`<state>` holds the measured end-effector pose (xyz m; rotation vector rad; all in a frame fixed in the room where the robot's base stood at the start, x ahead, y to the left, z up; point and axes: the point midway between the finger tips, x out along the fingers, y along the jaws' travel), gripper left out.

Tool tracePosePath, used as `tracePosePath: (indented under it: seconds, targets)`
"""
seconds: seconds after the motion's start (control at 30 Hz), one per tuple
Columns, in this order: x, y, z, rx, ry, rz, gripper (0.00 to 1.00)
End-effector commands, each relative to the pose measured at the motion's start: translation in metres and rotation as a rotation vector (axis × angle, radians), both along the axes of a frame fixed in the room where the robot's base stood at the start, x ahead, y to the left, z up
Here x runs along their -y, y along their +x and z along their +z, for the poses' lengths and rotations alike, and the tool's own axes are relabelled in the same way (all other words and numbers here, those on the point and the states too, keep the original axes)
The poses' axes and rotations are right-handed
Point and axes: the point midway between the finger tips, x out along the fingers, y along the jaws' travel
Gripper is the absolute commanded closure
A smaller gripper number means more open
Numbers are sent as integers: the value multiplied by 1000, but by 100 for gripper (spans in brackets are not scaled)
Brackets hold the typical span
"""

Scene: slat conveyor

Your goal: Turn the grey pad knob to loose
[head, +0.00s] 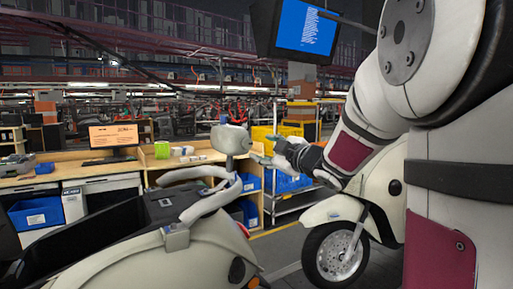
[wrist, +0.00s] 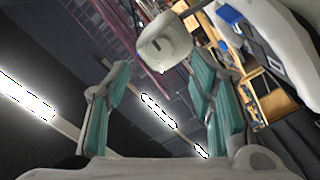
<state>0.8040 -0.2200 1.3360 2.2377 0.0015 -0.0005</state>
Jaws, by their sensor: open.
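I cannot pick out the grey pad knob with certainty in either view.
The cream near scooter (head: 190,262) fills the lower left. Another scooter's front wheel (head: 335,252) is below my arm. A wooden workbench (head: 205,160) with a monitor (head: 115,135) stands behind, beside blue bins (head: 288,182) and yellow crates (head: 265,137). A screen (head: 305,32) hangs above.

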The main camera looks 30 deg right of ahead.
Motion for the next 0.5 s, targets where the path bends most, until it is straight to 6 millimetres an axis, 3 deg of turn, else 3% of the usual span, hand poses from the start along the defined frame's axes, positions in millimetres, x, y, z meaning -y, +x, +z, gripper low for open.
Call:
tracePosePath:
  seconds: [0.2,0.5]
  targets:
    - [0,-33,1,1,-1,-1,50]
    - [0,-44,0,0,0,0,50]
